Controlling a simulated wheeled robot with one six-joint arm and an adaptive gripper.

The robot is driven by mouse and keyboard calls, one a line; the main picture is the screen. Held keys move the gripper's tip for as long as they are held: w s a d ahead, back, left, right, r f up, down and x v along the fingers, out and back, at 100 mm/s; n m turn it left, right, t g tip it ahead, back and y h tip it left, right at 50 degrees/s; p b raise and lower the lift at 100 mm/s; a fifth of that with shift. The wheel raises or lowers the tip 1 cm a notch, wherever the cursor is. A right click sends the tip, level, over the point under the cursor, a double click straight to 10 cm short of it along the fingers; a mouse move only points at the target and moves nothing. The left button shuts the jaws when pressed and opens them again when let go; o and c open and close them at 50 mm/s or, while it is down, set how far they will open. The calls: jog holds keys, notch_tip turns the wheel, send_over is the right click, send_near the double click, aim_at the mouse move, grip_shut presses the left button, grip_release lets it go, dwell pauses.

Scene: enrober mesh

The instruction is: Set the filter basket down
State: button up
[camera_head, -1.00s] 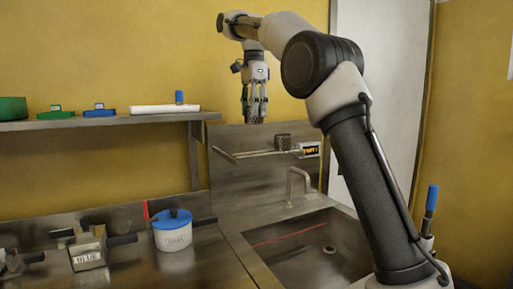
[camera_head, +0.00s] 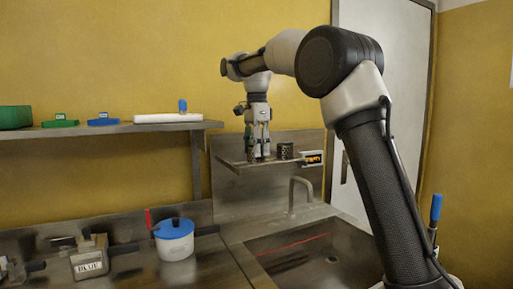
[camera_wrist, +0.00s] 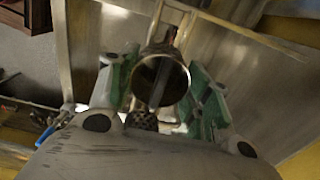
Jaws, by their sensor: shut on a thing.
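My gripper (camera_head: 258,143) points down above the small rack (camera_head: 233,163) on the steel back panel over the sink. It is shut on a dark filter basket, seen as an open-topped metal cylinder (camera_wrist: 160,82) between the green-lined fingers in the wrist view. In the head view the held basket (camera_head: 257,156) is small, at rack height. I cannot tell whether it touches the rack. A second dark mesh basket (camera_head: 285,151) stands on the rack just to the right. A perforated surface (camera_wrist: 142,120) also shows below the cylinder in the wrist view.
A small orange-lit display (camera_head: 312,158) sits at the rack's right end. Below are a tap (camera_head: 300,190) and the sink (camera_head: 310,255). A blue-lidded white pot (camera_head: 175,240) stands on the left counter. A wall shelf (camera_head: 100,129) holds green and blue items.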

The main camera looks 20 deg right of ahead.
jog(key=o, duration=1)
jog(key=shift+r, duration=0.1)
notch_tip(320, 180, up, 12)
